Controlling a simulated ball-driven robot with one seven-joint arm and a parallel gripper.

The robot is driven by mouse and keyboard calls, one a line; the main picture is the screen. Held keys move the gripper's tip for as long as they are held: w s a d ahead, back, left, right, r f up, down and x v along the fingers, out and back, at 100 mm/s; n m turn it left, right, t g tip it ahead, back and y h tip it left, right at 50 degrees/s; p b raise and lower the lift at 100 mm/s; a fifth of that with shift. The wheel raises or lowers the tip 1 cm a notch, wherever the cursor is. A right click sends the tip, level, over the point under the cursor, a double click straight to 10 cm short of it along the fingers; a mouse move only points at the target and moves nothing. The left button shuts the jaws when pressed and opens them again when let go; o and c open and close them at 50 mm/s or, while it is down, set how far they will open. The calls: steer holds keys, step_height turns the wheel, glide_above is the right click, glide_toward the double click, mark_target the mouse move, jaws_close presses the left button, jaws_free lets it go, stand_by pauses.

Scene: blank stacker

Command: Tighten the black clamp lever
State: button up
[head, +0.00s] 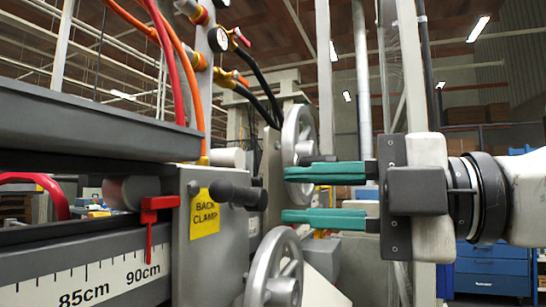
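The black clamp lever (238,194) sticks out from the grey machine body beside a yellow "BACK CLAMP" label (204,214). Its handle points right, toward my gripper. My gripper (287,195) comes in from the right with two teal fingers, one above the other. The fingers are open with an empty gap between them. The lever's end lies just left of the fingertips, at about the height of the gap, and appears apart from them. I cannot tell the depth between them.
A grey handwheel (298,145) is behind the upper finger, and another handwheel (276,270) is below the lower one. A red pointer (152,207) sits over a centimetre scale (85,280) at left. Red and orange hoses rise above. A blue drawer cabinet (492,268) stands at back right.

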mark_target(244, 192)
steer(key=shift+x, duration=3.25)
steer(key=shift+a+r+p, duration=0.1)
steer(key=shift+p, duration=0.35)
steer(key=m+p, duration=0.1)
steer(key=r+m+p, duration=0.1)
steer(key=m+p, duration=0.1)
steer(key=r+m+p, duration=0.1)
steer(key=p, duration=0.1)
steer(key=shift+w+m, duration=0.4)
steer(key=w+d+r+m+p, duration=0.2)
steer(key=w+m+p, duration=0.2)
steer(key=m+p, duration=0.85)
steer(key=v, duration=0.9)
steer(key=shift+n, duration=0.45)
steer(key=shift+w, duration=0.15)
